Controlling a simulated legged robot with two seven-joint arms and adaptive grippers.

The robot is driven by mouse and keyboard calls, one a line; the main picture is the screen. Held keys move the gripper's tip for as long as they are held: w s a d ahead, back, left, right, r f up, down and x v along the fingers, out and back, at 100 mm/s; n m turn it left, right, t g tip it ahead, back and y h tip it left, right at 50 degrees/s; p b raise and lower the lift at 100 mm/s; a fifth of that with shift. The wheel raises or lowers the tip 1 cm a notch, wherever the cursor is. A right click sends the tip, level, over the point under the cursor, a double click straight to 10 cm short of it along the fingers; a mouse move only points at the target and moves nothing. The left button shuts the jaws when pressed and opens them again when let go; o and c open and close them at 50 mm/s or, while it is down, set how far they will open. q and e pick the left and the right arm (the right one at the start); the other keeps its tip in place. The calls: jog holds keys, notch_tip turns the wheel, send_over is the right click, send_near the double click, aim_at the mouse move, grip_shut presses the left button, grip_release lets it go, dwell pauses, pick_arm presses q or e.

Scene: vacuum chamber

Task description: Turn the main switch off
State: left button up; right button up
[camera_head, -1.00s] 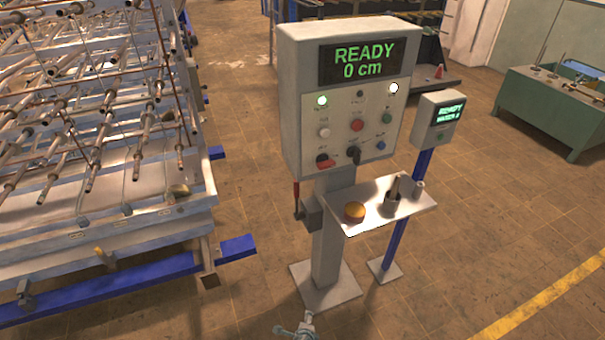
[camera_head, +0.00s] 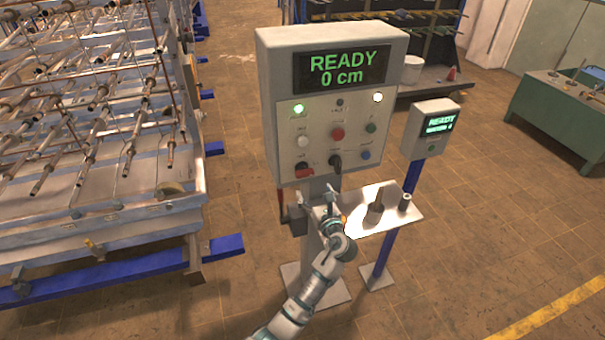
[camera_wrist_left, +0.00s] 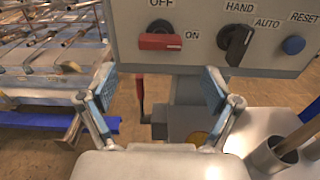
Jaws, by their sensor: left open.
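The main switch, a red rotary handle (camera_head: 303,169), sits at the lower left of the grey control box (camera_head: 283,110). In the left wrist view the red handle (camera_wrist_left: 160,41) lies horizontal, with OFF printed above it and ON at its right. My left gripper (camera_head: 328,197) is just below the box, in front of its post. The wrist view shows its two blue-padded fingers (camera_wrist_left: 160,92) spread wide, with nothing between them. The handle is ahead of and above the fingertips, apart from them. My right gripper is not in view.
A black HAND/AUTO selector (camera_wrist_left: 236,44) and a blue RESET button (camera_wrist_left: 293,45) are right of the switch. A small shelf (camera_head: 400,212) with metal cylinders stands right of my gripper. A rack of rods (camera_head: 90,130) is at left. The display reads READY, 0 cm.

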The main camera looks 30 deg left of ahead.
aim_at(307, 174)
pick_arm(q)
jog(key=x, duration=1)
jog(key=shift+s+a+f, duration=0.1)
jog(key=shift+a+f, duration=0.05)
jog(key=shift+a, duration=0.35)
jog(key=shift+d, duration=0.45)
jog(key=shift+s+d+r, duration=0.1)
jog(key=shift+d+r, duration=0.1)
jog(key=shift+d, duration=0.25)
jog(key=shift+d+r, duration=0.25)
jog(key=shift+d, duration=0.2)
jog(key=c, duration=1.1)
jog(key=shift+c, duration=0.2)
jog(key=shift+a, duration=0.45)
jog(key=shift+a+f, duration=0.1)
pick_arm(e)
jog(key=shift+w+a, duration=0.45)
